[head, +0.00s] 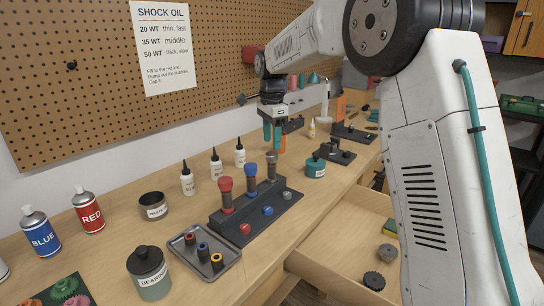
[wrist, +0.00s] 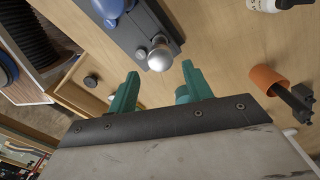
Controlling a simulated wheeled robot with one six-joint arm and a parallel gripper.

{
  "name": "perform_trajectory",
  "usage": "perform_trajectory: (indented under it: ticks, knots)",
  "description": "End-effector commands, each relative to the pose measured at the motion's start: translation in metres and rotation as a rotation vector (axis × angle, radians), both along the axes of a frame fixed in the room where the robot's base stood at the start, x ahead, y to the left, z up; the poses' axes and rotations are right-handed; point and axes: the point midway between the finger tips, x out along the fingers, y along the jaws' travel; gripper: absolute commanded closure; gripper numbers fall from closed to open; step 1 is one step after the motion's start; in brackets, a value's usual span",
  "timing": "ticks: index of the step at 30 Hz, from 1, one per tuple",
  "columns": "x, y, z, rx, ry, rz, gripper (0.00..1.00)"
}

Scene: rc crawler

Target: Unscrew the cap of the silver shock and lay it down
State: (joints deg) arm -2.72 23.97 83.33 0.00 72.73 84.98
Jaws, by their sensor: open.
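The silver shock (head: 272,167) stands upright in the dark stand (head: 222,228), at the right end of a row with a red shock (head: 226,195) and a blue shock (head: 250,181). Its rounded silver cap (wrist: 160,56) is on top, seen from above in the wrist view. My gripper (head: 272,147) is open and empty. In the head view its teal fingers appear just above or behind the silver shock. In the wrist view the open gripper (wrist: 160,78) has the cap beyond its fingertips, not between them.
Small red, blue and silver (head: 287,195) round pieces sit along the stand's front. A metal tray (head: 229,268) with small parts stands at its left. White bottles (head: 215,164) stand behind; a teal jar (head: 315,167) is to the right. An open drawer (head: 330,245) lies in front.

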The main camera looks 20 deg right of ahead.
Motion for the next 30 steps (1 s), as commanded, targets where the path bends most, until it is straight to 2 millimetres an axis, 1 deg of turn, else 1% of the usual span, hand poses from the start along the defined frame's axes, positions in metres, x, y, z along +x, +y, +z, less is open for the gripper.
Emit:
perform_trajectory:
  ticks: [6,20,30]
  knots:
    - [0.0,0.0,-0.013,0.0,0.001,0.001,0.5]
    - [0.0,0.0,-0.016,0.0,0.0,0.001,0.5]
    - [0.0,0.0,-0.03,0.0,0.001,0.001,0.5]
